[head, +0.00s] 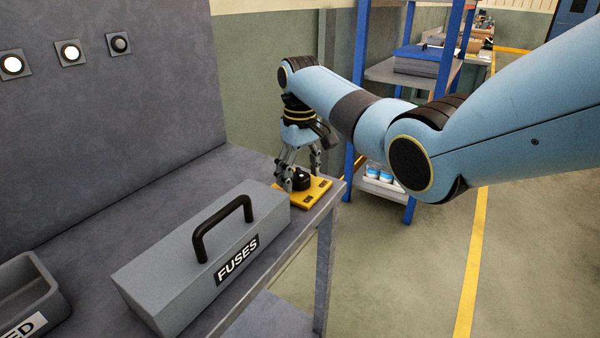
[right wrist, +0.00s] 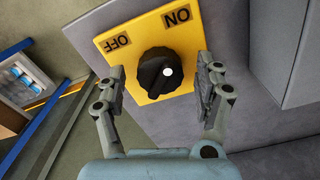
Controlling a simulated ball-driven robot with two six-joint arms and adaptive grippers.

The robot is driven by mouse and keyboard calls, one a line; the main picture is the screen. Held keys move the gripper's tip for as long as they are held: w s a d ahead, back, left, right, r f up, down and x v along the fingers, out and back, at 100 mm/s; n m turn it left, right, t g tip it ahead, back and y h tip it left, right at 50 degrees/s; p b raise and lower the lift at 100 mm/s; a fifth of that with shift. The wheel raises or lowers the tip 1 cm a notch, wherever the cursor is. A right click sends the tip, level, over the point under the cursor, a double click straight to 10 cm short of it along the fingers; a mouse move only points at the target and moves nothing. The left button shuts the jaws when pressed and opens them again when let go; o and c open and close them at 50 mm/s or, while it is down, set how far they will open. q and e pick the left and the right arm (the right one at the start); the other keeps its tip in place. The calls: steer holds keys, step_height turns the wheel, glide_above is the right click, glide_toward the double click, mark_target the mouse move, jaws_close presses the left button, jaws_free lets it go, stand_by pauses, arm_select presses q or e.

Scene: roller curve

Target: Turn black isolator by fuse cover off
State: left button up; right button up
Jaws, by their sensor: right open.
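The black isolator knob (right wrist: 160,72) sits on a yellow plate (right wrist: 112,47) marked ON and OFF. In the right wrist view its white dot is on the side toward the ON label (right wrist: 177,15), with the OFF label (right wrist: 116,41) to the left. In the head view the knob (head: 301,180) is on the bench beyond the grey fuse cover (head: 180,262), which is labelled FUSES and has a black handle. My right gripper (right wrist: 162,80) is open, with one finger on each side of the knob and gaps showing. My left gripper is not in view.
A grey bin (head: 40,290) stands at the left of the bench. A grey panel with indicator lamps (head: 70,52) rises behind. A blue-framed shelf (head: 398,72) stands beyond the bench's right end. The bench's front edge is close to the plate.

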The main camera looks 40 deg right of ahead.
steer(key=c, duration=1.2)
steer(key=shift+o, duration=0.2)
steer(key=shift+r+n+p, duration=0.2)
steer(key=shift+n+p, duration=1)
steer(key=shift+n, duration=0.1)
steer(key=n+p, duration=0.2)
steer(key=n, duration=0.2)
steer(key=shift+n, duration=0.3)
steer(key=n+p, duration=0.1)
steer(key=n, duration=0.4)
steer(key=shift+f+p, duration=0.1)
steer(key=shift+p, duration=0.3)
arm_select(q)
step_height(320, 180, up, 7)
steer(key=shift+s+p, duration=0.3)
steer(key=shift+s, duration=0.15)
arm_select(e)
steer(key=n, duration=0.5)
steer(key=shift+w+n, duration=0.1)
steer(key=shift+n, duration=0.3)
steer(key=o, duration=1.2)
steer(key=shift+f, duration=0.1)
steer(key=shift+c, duration=0.2)
